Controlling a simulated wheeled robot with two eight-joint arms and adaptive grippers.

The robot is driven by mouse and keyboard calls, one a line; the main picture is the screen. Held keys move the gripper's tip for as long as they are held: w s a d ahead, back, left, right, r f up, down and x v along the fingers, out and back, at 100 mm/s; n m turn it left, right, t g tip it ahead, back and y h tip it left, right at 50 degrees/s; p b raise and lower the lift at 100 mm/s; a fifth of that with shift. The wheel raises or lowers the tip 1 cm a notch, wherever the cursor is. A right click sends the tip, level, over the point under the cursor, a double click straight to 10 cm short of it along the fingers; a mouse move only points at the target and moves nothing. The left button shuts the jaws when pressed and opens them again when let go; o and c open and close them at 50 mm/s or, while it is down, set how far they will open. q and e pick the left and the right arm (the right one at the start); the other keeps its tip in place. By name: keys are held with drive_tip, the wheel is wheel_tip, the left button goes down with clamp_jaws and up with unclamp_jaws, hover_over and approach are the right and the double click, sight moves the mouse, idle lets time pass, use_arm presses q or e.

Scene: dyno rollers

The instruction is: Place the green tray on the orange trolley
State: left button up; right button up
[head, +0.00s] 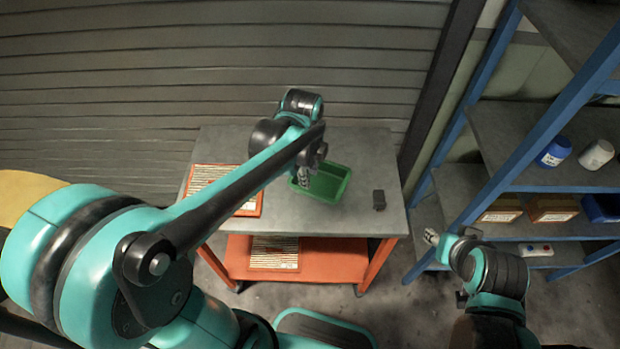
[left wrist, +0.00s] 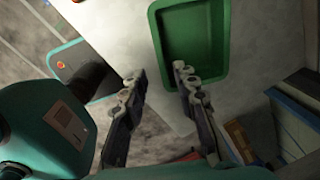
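The green tray (head: 341,170) is a shallow open box, empty as far as I see. It rests on the grey top (head: 360,222) of the orange trolley (head: 338,258). My left gripper (head: 304,180) is at the tray's left end in the head view. In the left wrist view my left gripper (left wrist: 159,75) is open, with one finger over the tray (left wrist: 241,55) and the other outside its rim. I cannot tell whether it touches the rim. My right gripper (head: 432,238) is right of the trolley, small and partly hidden by its arm.
A striped panel (head: 228,200) lies on the left of the trolley top, and a similar one (head: 275,257) lies on the lower shelf. A blue-framed shelf (head: 545,125) with bottles and boxes stands at right.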

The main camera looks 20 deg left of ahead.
use_arm(q)
drive_tip(key=s+a+r+n+t, duration=0.1)
drive_tip(key=s+r+n+t, duration=0.1)
drive_tip(key=s+n, duration=0.3)
drive_tip(key=s+a+r+n+t, duration=0.1)
drive_tip(key=s+n, duration=0.4)
drive_tip(key=n, duration=0.9)
drive_tip(key=r+t, duration=0.1)
drive_tip(key=t, duration=0.1)
drive_tip(key=shift+s+r+t, duration=0.2)
drive_tip(key=shift+r+t, duration=0.2)
